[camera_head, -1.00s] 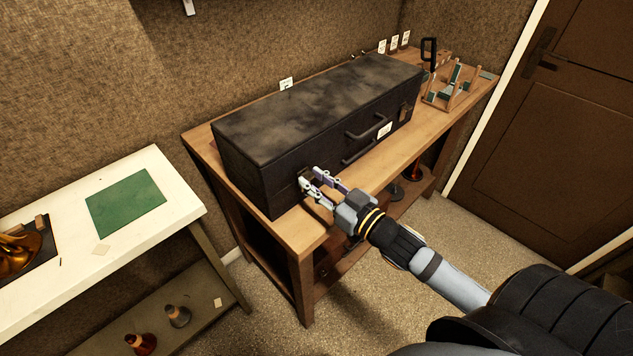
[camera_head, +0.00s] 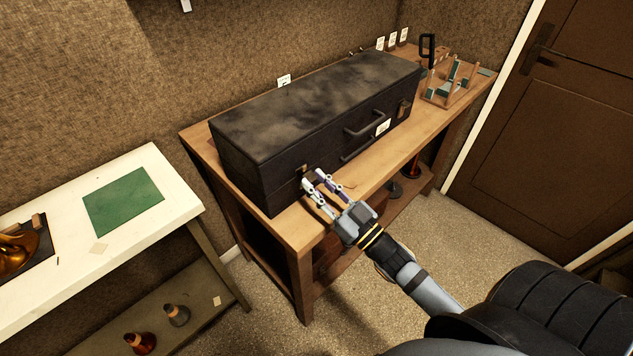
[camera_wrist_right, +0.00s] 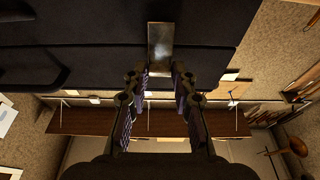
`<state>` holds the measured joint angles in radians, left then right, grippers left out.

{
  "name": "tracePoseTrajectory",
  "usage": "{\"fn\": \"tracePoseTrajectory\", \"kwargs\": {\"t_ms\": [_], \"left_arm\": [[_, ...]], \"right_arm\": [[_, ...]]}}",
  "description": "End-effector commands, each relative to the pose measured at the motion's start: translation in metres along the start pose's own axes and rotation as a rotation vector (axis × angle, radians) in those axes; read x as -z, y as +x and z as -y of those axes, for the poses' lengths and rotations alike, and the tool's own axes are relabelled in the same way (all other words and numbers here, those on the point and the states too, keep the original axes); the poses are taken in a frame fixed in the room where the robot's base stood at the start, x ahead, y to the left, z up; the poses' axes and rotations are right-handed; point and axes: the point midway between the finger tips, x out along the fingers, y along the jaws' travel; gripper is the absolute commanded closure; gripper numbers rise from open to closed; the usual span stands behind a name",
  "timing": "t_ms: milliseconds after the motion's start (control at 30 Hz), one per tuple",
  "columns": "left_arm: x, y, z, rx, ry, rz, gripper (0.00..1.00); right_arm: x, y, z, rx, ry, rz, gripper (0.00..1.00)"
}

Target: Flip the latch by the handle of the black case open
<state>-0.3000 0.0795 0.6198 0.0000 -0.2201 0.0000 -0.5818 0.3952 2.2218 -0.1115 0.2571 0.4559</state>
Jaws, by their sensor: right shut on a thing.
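The long black case (camera_head: 320,100) lies shut on the wooden bench, with its handle (camera_head: 364,124) on the front face. A metal latch (camera_head: 303,168) is on the front face, left of the handle. My right gripper (camera_head: 314,180) is at this latch, its fingers shut on it. In the right wrist view the latch (camera_wrist_right: 160,45) shows as a worn metal plate against the black case (camera_wrist_right: 80,60), just beyond the fingertips of my right gripper (camera_wrist_right: 159,78). The fingers partly hide where they grip. Another latch (camera_head: 403,108) is near the case's right end.
The wooden bench (camera_head: 300,238) has a bare strip in front of the case. A small wooden rack (camera_head: 452,88) stands at its right end. A white table (camera_head: 170,205) with a green mat (camera_head: 123,201) is at the left. A brown door (camera_head: 560,130) is at the right.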

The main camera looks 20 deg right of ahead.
Motion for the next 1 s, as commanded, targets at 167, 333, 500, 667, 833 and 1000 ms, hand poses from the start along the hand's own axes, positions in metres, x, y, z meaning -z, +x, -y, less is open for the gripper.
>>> {"fn": "tracePoseTrajectory", "kwargs": {"t_ms": [167,333,500,667,833,1000], "left_arm": [[-0.003,0.026,-0.002,0.000,0.000,0.000,0.60],[-0.005,0.048,-0.004,0.000,0.000,0.000,0.60],[-0.006,0.063,-0.005,0.000,0.000,0.000,0.60],[-0.007,0.069,-0.005,0.000,0.000,0.000,0.60],[-0.007,0.070,-0.005,0.000,0.000,0.000,0.60],[-0.007,0.070,-0.005,0.000,0.000,0.000,0.60]], "right_arm": [[-0.014,-0.008,-0.001,-0.002,0.001,-0.135,1.00],[-0.018,-0.012,0.000,-0.001,0.001,-0.239,1.00],[-0.019,-0.014,0.000,0.000,0.000,-0.308,1.00],[-0.019,-0.014,0.000,-0.001,0.000,-0.343,1.00],[-0.018,-0.014,0.000,0.000,0.000,-0.356,1.00],[-0.017,-0.014,0.000,0.000,0.000,-0.356,1.00]]}}
